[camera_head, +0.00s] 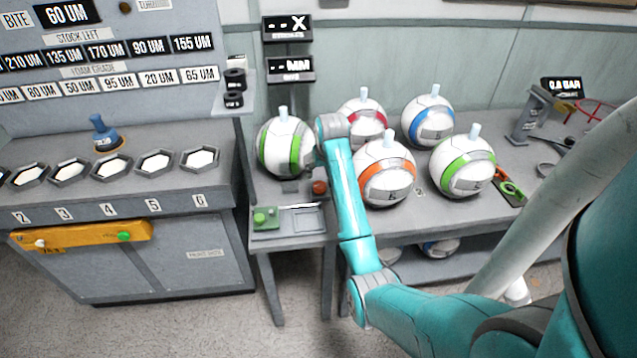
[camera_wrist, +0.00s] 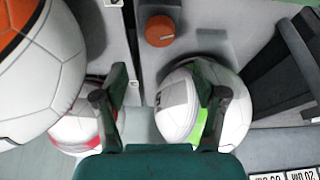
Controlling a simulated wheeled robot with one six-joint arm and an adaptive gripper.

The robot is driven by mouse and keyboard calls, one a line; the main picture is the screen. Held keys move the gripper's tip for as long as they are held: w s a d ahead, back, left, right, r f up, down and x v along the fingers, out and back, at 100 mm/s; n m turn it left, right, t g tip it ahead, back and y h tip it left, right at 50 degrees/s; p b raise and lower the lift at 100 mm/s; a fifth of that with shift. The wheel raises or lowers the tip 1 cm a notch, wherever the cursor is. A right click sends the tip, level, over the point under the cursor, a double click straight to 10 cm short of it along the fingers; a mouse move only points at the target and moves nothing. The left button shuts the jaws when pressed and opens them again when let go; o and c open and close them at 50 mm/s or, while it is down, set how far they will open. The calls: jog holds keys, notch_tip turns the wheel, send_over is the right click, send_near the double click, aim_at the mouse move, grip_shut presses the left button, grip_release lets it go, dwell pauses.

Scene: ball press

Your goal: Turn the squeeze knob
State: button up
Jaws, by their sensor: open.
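An orange-red round knob (camera_head: 319,187), which looks like the squeeze knob, sits on the small grey stand, in front of and right of a green-striped ball (camera_head: 286,147). In the wrist view the knob (camera_wrist: 159,30) shows whole at the top centre, with nothing touching it. My gripper (camera_wrist: 160,96) is open, its dark fingers spread left and right. The knob lies above the gap between them in the picture. A green-striped ball (camera_wrist: 190,102) shows between and behind the fingers. In the head view my wrist hides the fingers.
A red-striped ball (camera_head: 362,118), a blue-striped ball (camera_head: 428,120), an orange-striped ball (camera_head: 386,174) and another green-striped ball (camera_head: 462,166) crowd the bench to the right. A green button box (camera_head: 265,217) sits at the stand's front. Two display signs (camera_head: 290,69) stand behind.

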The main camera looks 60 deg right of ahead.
aim_at(320, 185)
jog(key=x, duration=0.9)
jog(key=shift+w+d+f, duration=0.1)
jog(key=shift+d+f, duration=0.05)
jog(key=shift+f, duration=0.25)
jog(key=c, duration=1.1)
